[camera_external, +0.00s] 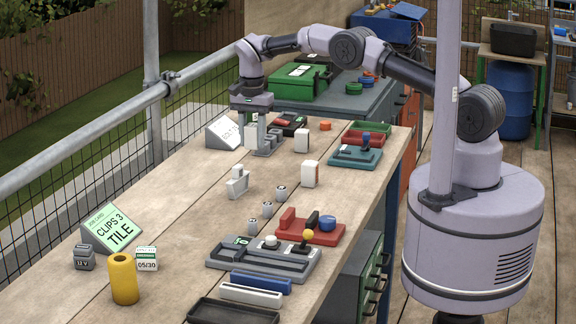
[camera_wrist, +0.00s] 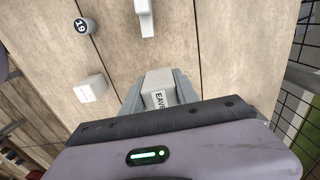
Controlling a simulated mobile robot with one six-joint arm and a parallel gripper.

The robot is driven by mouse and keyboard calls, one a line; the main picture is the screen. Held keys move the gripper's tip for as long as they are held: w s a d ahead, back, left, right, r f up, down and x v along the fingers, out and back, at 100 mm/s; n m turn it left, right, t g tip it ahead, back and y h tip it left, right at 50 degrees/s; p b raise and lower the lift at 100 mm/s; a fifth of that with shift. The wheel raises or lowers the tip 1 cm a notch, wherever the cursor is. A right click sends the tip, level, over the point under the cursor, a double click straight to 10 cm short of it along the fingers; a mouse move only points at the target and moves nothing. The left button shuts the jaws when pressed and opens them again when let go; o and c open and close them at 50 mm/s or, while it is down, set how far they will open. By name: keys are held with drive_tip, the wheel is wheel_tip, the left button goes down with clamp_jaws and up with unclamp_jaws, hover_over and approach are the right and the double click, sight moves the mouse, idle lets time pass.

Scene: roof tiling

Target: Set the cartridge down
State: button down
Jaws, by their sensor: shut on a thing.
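My gripper (camera_external: 264,147) is over the far left part of the wooden bench, pointing down. It is shut on a white cartridge (camera_external: 250,137), which shows between the fingers. In the wrist view the cartridge (camera_wrist: 161,92) has a label reading "EAVE", partly cut off by my gripper (camera_wrist: 160,100). The cartridge is at or close to the bench top (camera_external: 190,205); I cannot tell whether it touches. Its lower part is partly hidden by the fingers.
White blocks (camera_external: 301,140) (camera_external: 309,174) stand right of my gripper. A sloped white card (camera_external: 224,133) is close on the left. A grey clip (camera_external: 237,182) and small numbered cylinders (camera_external: 281,193) stand nearer the camera. A green-and-grey tray (camera_external: 355,155) lies right.

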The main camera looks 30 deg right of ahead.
sight(254, 179)
wheel_tip(254, 179, down, 9)
drive_tip(key=b, duration=0.2)
drive_tip(key=shift+b, duration=0.35)
drive_tip(key=shift+f, duration=0.15)
drive_tip(key=c, duration=0.9)
unclamp_jaws()
